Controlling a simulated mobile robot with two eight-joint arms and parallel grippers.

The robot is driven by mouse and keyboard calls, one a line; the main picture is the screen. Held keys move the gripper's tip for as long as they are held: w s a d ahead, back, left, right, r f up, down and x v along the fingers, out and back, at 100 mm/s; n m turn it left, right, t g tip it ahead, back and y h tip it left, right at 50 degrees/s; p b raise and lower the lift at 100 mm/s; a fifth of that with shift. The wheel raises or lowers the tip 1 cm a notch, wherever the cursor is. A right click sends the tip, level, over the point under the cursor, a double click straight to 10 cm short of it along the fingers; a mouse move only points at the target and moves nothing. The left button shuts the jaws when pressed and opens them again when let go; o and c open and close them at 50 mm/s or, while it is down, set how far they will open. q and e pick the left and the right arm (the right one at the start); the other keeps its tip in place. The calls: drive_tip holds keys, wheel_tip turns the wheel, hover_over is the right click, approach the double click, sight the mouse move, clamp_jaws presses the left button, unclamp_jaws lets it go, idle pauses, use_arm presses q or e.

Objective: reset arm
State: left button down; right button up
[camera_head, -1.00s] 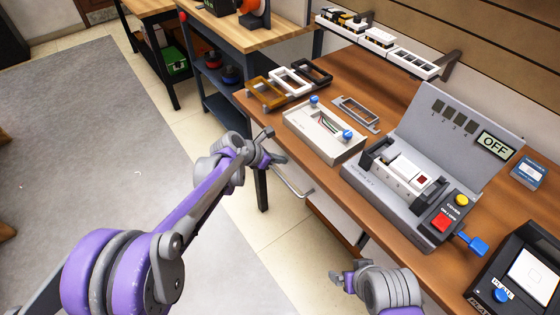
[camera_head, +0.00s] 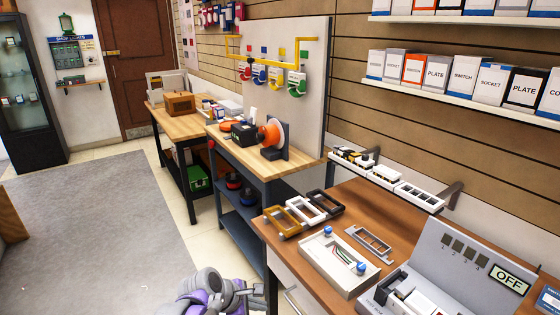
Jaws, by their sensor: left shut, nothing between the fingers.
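My left arm comes in at the bottom edge, with only its purple and grey end showing. My left gripper (camera_head: 258,289) is small and dark grey, shut and empty. It is in front of the brown-topped workbench (camera_head: 405,218), by the bench's left side, and touches nothing that I can see. My right arm and gripper are out of view.
The bench holds a white box with blue knobs (camera_head: 318,262), several frames (camera_head: 305,207) and a grey test unit with an OFF display (camera_head: 510,279). A second bench (camera_head: 212,130) stands behind. Grey carpet (camera_head: 90,225) at left is clear.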

use_arm(q)
drive_tip(key=s+a+f+m+y, duration=0.1)
drive_tip(key=s+a+m+y, duration=0.1)
drive_tip(key=s+a+m, duration=0.5)
drive_tip(key=s+a+f+m+y, duration=0.1)
drive_tip(key=s+m+y, duration=0.1)
drive_tip(key=s+m, duration=0.65)
drive_tip(key=s+a+f+m+y, duration=0.25)
drive_tip(key=s+a, duration=0.25)
drive_tip(key=s, duration=0.7)
drive_tip(key=w+r+p, duration=0.3)
drive_tip(key=r+p, duration=1)
drive_tip(key=r, duration=0.3)
drive_tip(key=shift+d+m+t+h+p, duration=0.3)
drive_tip(key=shift+m+h, duration=0.1)
drive_tip(key=shift+h, duration=0.05)
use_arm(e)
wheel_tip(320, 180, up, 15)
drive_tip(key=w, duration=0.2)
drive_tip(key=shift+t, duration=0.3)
use_arm(q)
drive_tip(key=shift+s, duration=0.2)
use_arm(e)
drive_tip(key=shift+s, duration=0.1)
